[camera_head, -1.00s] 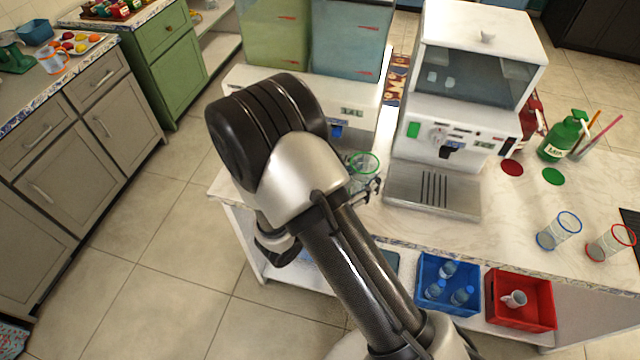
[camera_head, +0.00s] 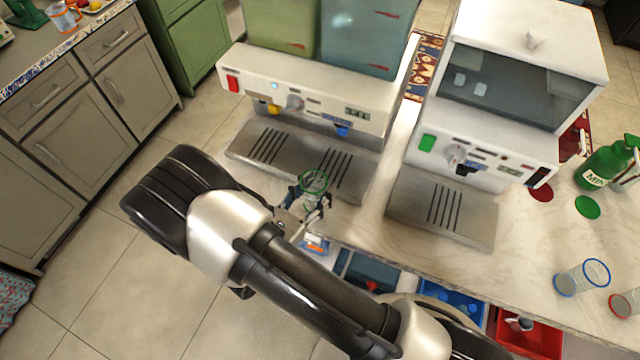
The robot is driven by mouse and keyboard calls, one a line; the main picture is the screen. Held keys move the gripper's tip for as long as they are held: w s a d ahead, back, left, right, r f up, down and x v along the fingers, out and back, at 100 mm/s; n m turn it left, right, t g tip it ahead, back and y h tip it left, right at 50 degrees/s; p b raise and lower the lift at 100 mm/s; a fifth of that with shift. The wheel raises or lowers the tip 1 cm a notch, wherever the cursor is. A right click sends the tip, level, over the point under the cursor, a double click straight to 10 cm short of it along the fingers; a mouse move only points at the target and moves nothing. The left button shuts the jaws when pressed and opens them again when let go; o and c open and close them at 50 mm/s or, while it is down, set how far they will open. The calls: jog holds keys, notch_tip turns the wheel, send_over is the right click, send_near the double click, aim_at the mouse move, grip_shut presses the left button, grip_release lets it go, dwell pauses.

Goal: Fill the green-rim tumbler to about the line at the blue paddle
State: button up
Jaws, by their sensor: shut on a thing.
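The green-rim tumbler (camera_head: 315,186) is clear glass and stands out by its green rim. My gripper (camera_head: 308,204) is shut around it, in front of the drip tray of the drink dispenser (camera_head: 310,95). It looks empty, though its lower part is partly hidden by the fingers. The blue paddle (camera_head: 342,130) is on the dispenser's front, up and right of the tumbler. A yellow paddle (camera_head: 273,109) is to its left. The dispenser carries a green tank (camera_head: 280,25) and a blue tank (camera_head: 362,35).
A white ice machine (camera_head: 470,140) stands right of the dispenser. A blue-rim tumbler (camera_head: 582,277), a red-rim tumbler (camera_head: 626,303) and a green mint bottle (camera_head: 606,163) are on the right counter. Bins sit on the shelf below.

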jog(key=shift+w+a+b+x, duration=0.25)
jog(key=shift+a+x, duration=0.15)
jog(key=shift+x, duration=1.75)
jog(key=shift+w+a+b+x, duration=0.1)
jog(key=shift+w+a+x, duration=0.3)
jog(key=shift+x, duration=1.8)
jog(key=shift+w+a+b+x, duration=0.2)
jog(key=shift+a+x, duration=0.25)
jog(key=shift+x, duration=1.7)
jog(key=shift+x, duration=0.95)
jog(key=shift+w+a+r, duration=0.1)
jog(key=shift+a, duration=0.05)
jog(key=shift+s+d+v, duration=0.1)
jog(key=shift+d+v, duration=0.05)
jog(key=shift+v, duration=0.7)
jog(key=shift+s+d+v, duration=0.1)
jog(key=shift+d+v, duration=0.05)
jog(key=shift+v, duration=0.65)
jog(key=shift+s+d+v, duration=0.1)
jog(key=shift+d+v, duration=0.1)
jog(key=shift+v, duration=0.65)
